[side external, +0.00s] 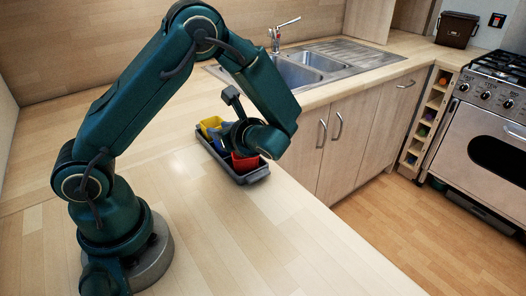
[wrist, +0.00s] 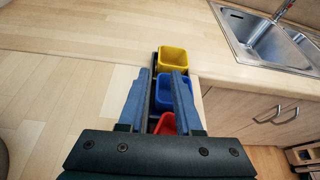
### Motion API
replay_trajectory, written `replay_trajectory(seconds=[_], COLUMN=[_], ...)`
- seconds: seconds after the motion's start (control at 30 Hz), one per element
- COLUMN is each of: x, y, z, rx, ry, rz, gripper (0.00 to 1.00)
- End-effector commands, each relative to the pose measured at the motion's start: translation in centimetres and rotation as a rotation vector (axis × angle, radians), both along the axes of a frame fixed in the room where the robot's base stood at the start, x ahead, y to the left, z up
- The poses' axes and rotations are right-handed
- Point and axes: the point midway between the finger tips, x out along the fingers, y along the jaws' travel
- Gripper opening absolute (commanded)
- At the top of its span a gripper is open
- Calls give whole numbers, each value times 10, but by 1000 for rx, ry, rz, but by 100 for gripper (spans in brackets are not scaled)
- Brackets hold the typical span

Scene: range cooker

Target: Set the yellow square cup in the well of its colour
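A yellow square container (wrist: 173,60) with an open top stands at the far end of a dark tray (side external: 257,177). It also shows at the tray's far left end in the side view (side external: 210,123). I cannot tell whether it is the cup, the well, or one inside the other. A blue square container (wrist: 172,92) is in the middle of the tray and a red one (side external: 244,162) at its near end. My gripper (wrist: 161,72) is over the tray, its fingers apart with nothing held between them. The fingertips reach toward the yellow container. My wrist partly hides the tray.
A steel sink (side external: 298,72) with a tap (side external: 276,40) lies behind the tray. The counter's front edge runs close to the tray's right. The wooden worktop (side external: 230,235) in front and to the left is clear. A cooker (side external: 498,120) stands far right.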

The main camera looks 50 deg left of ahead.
Motion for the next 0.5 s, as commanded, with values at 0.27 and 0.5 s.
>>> replay_trajectory(seconds=[0.27, 0.5], x=[-12, -54], y=[-14, -39], z=[11, 28], rx=[-71, -368], ry=[-68, -360], rz=[65, 339], gripper=[33, 33])
